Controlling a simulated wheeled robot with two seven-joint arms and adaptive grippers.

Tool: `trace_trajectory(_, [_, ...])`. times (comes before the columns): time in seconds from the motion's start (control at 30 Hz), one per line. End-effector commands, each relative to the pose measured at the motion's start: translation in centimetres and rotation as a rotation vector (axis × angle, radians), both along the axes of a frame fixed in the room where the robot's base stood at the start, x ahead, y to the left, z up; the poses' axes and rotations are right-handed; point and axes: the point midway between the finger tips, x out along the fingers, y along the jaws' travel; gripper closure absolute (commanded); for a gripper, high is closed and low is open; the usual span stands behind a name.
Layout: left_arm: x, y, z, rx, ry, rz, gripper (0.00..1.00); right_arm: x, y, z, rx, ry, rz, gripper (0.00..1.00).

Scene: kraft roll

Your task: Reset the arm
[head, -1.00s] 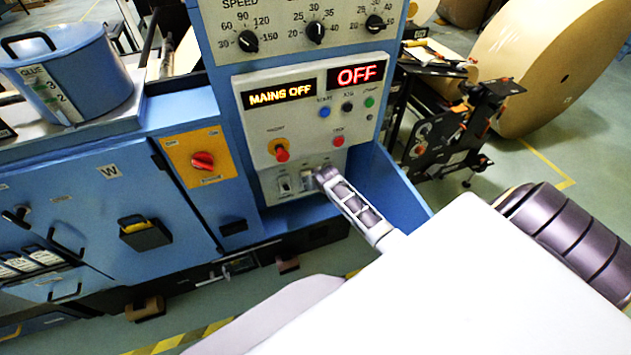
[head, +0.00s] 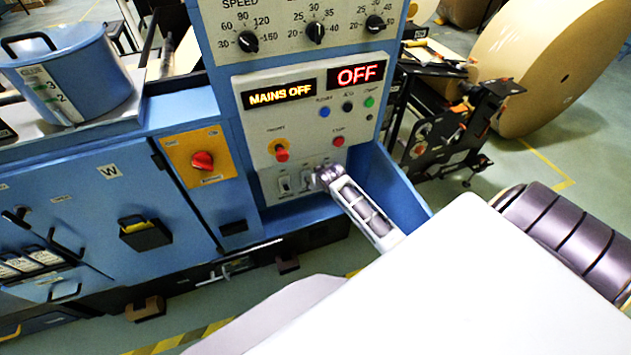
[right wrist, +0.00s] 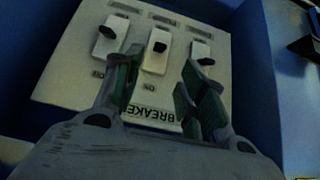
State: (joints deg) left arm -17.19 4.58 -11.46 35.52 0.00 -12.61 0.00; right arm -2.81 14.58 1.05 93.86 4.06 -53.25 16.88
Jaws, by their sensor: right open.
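My right gripper (head: 325,178) reaches to the lower front of the blue machine's control panel, in front of a row of small switches. In the right wrist view its two fingers (right wrist: 160,80) are apart with nothing between them touching. A white breaker plate carries three switches: a left switch (right wrist: 108,38), a middle switch (right wrist: 156,50) and a right switch (right wrist: 201,53), each with a dark lever. The fingertips sit just short of the middle switch, one on each side. The right switch is partly hidden by a finger. My left gripper is not in view.
The panel displays read MAINS OFF (head: 279,94) and OFF (head: 357,75). A blue side wall (head: 395,185) stands close right of my gripper. A large kraft roll (head: 545,65) lies at the back right.

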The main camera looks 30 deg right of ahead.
Motion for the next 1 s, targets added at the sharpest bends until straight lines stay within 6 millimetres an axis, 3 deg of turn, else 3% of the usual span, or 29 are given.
trace_trajectory(0.6, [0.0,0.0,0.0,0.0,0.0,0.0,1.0,0.1,0.0,0.0,-0.012,0.0,0.016,0.59])
trace_trajectory(0.9, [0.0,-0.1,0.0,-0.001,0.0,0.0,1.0,2.0,0.2,1.6,-0.069,-0.104,0.093,0.59])
trace_trajectory(1.0, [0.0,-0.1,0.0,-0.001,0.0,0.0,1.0,2.4,0.0,1.3,-0.091,-0.131,0.115,0.59])
